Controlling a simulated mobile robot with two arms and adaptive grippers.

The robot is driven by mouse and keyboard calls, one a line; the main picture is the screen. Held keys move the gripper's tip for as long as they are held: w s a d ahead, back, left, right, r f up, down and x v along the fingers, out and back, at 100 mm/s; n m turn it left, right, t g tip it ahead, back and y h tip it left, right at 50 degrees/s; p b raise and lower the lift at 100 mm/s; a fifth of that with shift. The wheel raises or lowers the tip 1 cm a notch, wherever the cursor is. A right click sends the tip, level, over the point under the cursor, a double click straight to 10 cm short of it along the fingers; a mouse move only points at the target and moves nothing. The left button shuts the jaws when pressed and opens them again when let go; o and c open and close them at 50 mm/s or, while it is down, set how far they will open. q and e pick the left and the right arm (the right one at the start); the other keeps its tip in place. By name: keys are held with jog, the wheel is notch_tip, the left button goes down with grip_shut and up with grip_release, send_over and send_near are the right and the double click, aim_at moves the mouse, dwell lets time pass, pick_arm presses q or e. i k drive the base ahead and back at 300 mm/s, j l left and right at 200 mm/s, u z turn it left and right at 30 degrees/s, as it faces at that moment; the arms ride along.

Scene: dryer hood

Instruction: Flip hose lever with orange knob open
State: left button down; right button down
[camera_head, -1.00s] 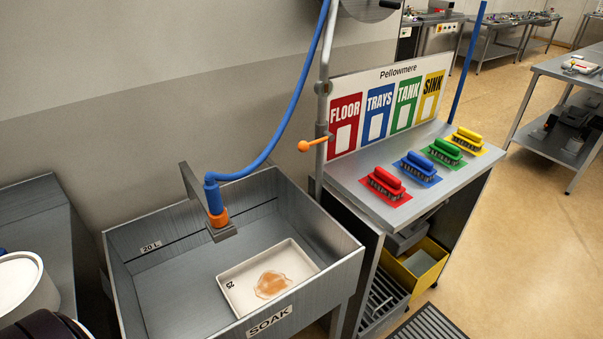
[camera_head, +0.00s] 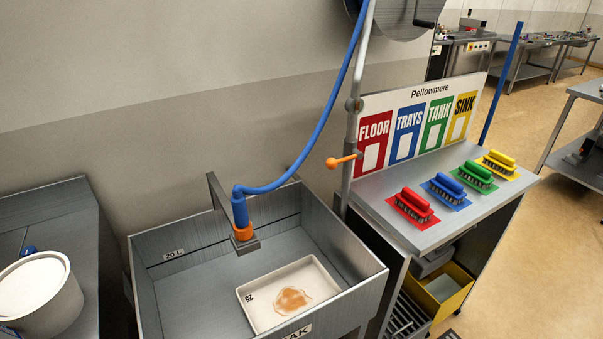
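The hose lever ends in an orange knob (camera_head: 332,163) and juts to the left from the grey upright pipe (camera_head: 350,130), above the sink's right back corner. A blue hose (camera_head: 327,120) hangs from the top and ends in a nozzle with an orange collar (camera_head: 243,232), hooked on a bracket over the sink. Neither of my grippers shows in the head view, so I cannot see whether they are open or shut.
A steel sink (camera_head: 163,232) holds a white tray (camera_head: 256,318) with an orange-brown stain. Right of it, several coloured brushes, one a red brush (camera_head: 413,203), sit on a steel bench (camera_head: 376,199). A white bucket (camera_head: 40,295) stands at left.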

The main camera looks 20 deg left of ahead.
aim_at(330, 163)
jog(key=i+l+u, duration=0.1)
jog(key=l+u, duration=0.25)
jog(key=i+l+u, duration=0.1)
jog(key=l+u, duration=0.65)
jog(key=l, duration=1.15)
